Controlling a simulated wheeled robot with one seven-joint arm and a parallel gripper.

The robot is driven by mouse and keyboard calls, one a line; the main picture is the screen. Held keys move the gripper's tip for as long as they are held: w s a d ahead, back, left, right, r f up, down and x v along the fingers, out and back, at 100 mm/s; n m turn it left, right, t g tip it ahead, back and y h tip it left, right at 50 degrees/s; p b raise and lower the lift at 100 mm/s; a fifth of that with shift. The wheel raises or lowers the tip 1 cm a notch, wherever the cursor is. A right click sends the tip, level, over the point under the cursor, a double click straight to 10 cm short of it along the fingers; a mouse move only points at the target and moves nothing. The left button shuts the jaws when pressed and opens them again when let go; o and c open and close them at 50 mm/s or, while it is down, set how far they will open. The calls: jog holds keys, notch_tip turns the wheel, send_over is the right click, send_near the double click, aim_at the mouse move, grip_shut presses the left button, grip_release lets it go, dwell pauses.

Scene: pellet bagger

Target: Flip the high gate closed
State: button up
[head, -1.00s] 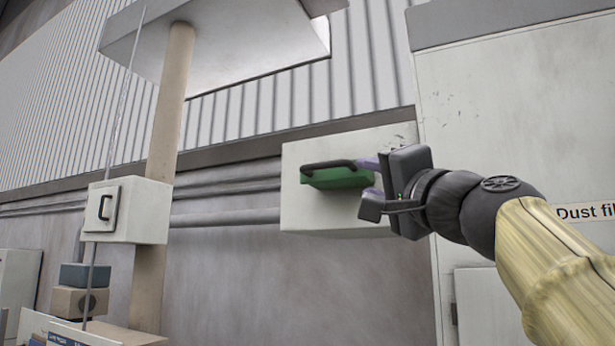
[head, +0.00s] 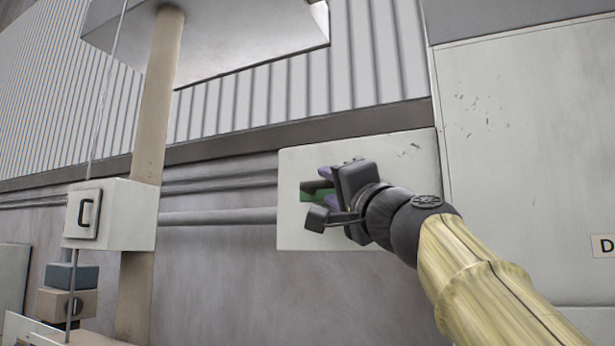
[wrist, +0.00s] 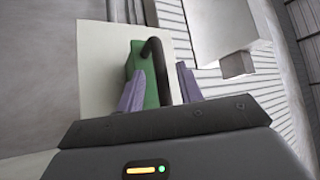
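A green block with a curved black bar handle is on a pale wall box (head: 292,232); it looks like the gate. The green part (wrist: 151,88) and the black handle (wrist: 154,50) show well in the wrist view. My gripper (wrist: 161,76) is open, with one purple finger on each side of the handle; whether either finger touches it I cannot tell. In the head view my gripper (head: 316,187) is in front of the box and covers most of the handle and green part.
A post at the left carries a small white box (head: 110,215) with a black handle. A large pale hopper-like body (head: 215,45) hangs above. A tall pale cabinet (head: 520,130) stands close to the right of the wall box. Pipes run along the wall.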

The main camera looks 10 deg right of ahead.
jog(key=shift+x, duration=1.05)
jog(key=shift+s, duration=0.25)
jog(key=shift+c, duration=0.7)
jog(key=shift+w, duration=0.1)
grip_shut()
